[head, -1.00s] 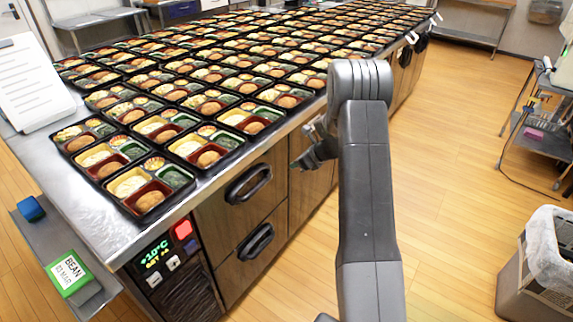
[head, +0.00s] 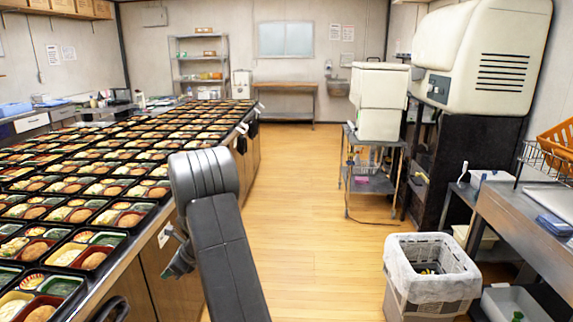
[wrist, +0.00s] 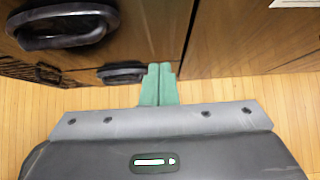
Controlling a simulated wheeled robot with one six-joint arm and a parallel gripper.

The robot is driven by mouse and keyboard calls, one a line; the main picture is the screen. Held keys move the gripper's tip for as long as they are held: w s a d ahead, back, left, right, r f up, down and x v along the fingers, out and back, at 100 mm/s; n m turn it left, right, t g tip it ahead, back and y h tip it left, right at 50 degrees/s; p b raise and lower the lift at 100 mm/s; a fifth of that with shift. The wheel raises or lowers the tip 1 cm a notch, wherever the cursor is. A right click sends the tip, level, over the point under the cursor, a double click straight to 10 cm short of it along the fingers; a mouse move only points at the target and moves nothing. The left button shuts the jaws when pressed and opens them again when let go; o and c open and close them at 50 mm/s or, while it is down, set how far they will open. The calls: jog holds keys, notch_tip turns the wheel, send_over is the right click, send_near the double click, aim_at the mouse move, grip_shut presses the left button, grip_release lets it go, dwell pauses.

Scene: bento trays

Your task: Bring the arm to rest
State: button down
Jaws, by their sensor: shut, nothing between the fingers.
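My gripper (wrist: 158,84) shows in the wrist view with its two green fingers side by side, shut and empty. It points at the wooden front of the counter (wrist: 130,45), near a dark drawer handle (wrist: 122,74). In the head view my gripper (head: 180,266) hangs low beside the counter's right side, partly hidden behind my arm. My arm is folded, with its elbow at the level of the counter top.
Many filled bento trays (head: 106,187) cover the counter at left. A lined waste bin (head: 432,270) stands on the floor at right. The wooden floor aisle (head: 300,200) is clear.

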send_near(136, 290)
notch_tip(136, 290, down, 3)
jog(key=d, duration=0.1)
jog(key=a, duration=0.2)
jog(key=a+f, duration=0.1)
jog(key=a, duration=0.1)
jog(key=shift+a+f, duration=0.1)
jog(key=shift+a, duration=0.2)
jog(key=shift+a+p, duration=0.3)
jog(key=shift+a, duration=0.1)
jog(key=shift+w, duration=0.1)
